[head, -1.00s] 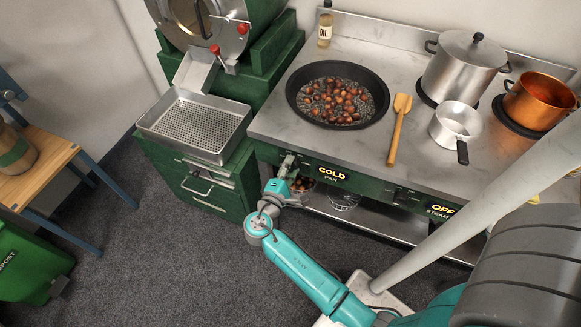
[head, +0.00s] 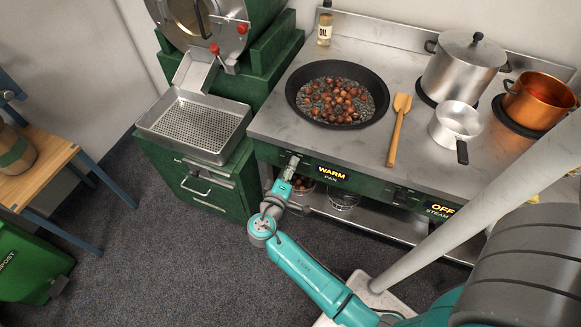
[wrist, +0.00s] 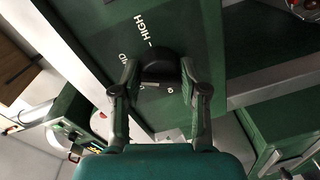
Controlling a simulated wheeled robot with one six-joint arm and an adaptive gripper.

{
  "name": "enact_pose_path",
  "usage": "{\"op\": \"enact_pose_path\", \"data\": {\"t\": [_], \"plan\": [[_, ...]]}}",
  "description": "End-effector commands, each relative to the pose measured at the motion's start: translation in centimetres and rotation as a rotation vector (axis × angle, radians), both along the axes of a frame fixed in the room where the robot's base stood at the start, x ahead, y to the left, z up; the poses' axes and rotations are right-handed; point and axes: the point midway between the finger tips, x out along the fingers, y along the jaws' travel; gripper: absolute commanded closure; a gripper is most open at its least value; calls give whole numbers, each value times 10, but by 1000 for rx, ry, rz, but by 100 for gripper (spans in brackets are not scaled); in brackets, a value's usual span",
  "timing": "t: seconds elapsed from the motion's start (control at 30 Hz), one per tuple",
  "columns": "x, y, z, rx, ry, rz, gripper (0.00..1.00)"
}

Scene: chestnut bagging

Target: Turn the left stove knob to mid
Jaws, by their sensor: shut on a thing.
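The left stove knob is a dark round knob (wrist: 160,68) on the green front panel, seen in the wrist view. My gripper (wrist: 158,78) has its two fingers on either side of the knob and is shut on it. White lettering reading HIGH and MID shows on the panel beside it. In the head view my gripper (head: 291,163) is at the stove front, left of a lit display (head: 332,172) that reads WARM above the word PAN. The knob itself is hidden by the gripper in the head view.
A black pan (head: 297,108) of chestnuts sits on the stove top (head: 275,125). A wooden spatula (head: 398,125), a small saucepan (head: 456,124), a lidded pot (head: 459,75) and a copper pot (head: 535,105) stand to the right. A perforated tray (head: 160,128) is at left.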

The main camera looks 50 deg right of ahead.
Motion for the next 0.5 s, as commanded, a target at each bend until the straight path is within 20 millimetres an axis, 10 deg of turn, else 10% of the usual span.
{"op": "enact_pose_path", "data": {"t": [0.47,0.5], "plan": [[1,0,3,1,-17,0,92],[1,0,3,1,-17,0,50]]}}
